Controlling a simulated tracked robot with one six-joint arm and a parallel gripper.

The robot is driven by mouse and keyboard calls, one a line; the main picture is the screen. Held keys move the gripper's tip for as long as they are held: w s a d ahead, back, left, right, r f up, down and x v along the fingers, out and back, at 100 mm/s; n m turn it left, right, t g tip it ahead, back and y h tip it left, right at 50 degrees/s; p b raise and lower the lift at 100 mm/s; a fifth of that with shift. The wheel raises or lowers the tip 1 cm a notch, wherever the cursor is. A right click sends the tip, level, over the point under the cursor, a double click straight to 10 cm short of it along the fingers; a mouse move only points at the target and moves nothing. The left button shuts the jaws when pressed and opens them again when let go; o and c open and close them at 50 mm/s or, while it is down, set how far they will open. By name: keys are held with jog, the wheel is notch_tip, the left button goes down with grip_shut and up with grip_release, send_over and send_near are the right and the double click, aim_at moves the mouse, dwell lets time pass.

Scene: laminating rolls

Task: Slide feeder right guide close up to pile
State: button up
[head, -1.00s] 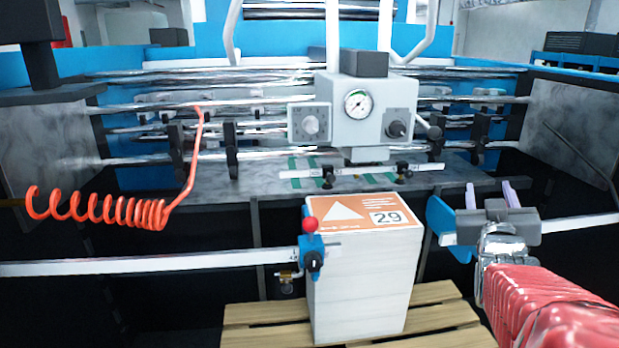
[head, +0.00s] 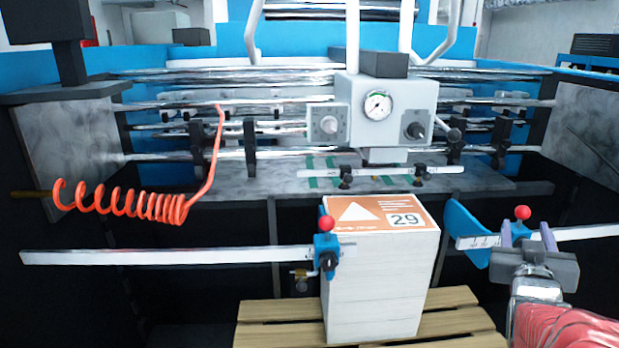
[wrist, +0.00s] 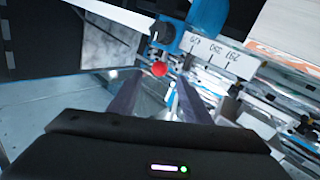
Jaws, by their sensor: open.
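The pile (head: 375,285) is a tall white stack with an orange "29" top sheet on a pallet. The right guide has a blue curved plate (head: 466,234) standing to the right of the pile, with a narrow gap in the picture. Its red knob (head: 522,213) sits on a blue clamp on the right ruled bar (head: 590,233). My gripper (head: 527,230) is open, fingers pointing at this clamp, overlapping it in the head view. In the wrist view the red knob (wrist: 159,69) shows just beyond and between the open fingertips (wrist: 158,82); contact cannot be told.
The left guide (head: 326,252) with its own red knob stands at the pile's left front on a long bar (head: 170,256). A wooden pallet (head: 275,312) lies beneath. A gauge box (head: 387,112) hangs above and behind. A coiled orange hose (head: 125,203) is at left.

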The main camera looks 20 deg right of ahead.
jog(key=x, duration=1.2)
jog(key=shift+w+d, duration=0.15)
jog(key=shift+d, duration=0.1)
jog(key=shift+c, duration=0.4)
grip_shut()
